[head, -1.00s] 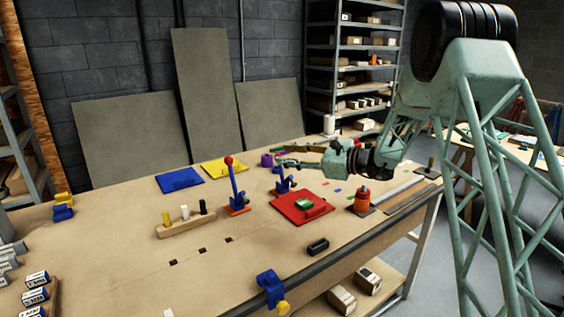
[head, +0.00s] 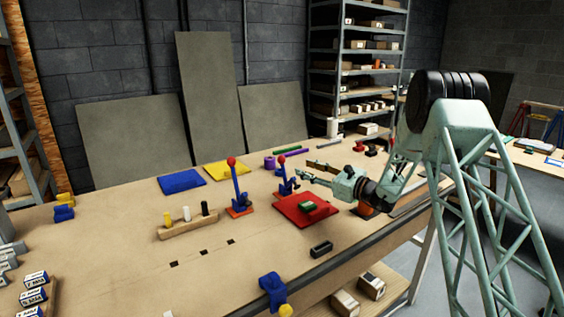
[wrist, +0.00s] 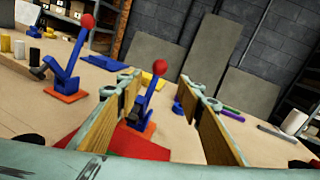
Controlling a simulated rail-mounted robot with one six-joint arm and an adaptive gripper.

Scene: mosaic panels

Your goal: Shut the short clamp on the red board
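The short clamp (head: 287,183) is blue with a red ball on its lever (wrist: 155,90). It stands at the back left edge of the red board (head: 318,214), its lever raised and leaning slightly. A small green block (head: 307,206) lies on the board. My gripper (head: 301,176) is just right of the clamp in the head view, above the board's back part. In the wrist view my gripper (wrist: 160,90) is open, its two wood-coloured pads wide apart, with the red ball and lever seen between them. No contact with the lever shows. The board (wrist: 140,147) is partly hidden by the left finger.
A taller blue clamp (head: 236,188) with a red ball and orange base stands left of the short one. A wooden peg block (head: 188,226), a dark block (head: 321,249) and blue (head: 182,181) and yellow (head: 224,170) panels lie around.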

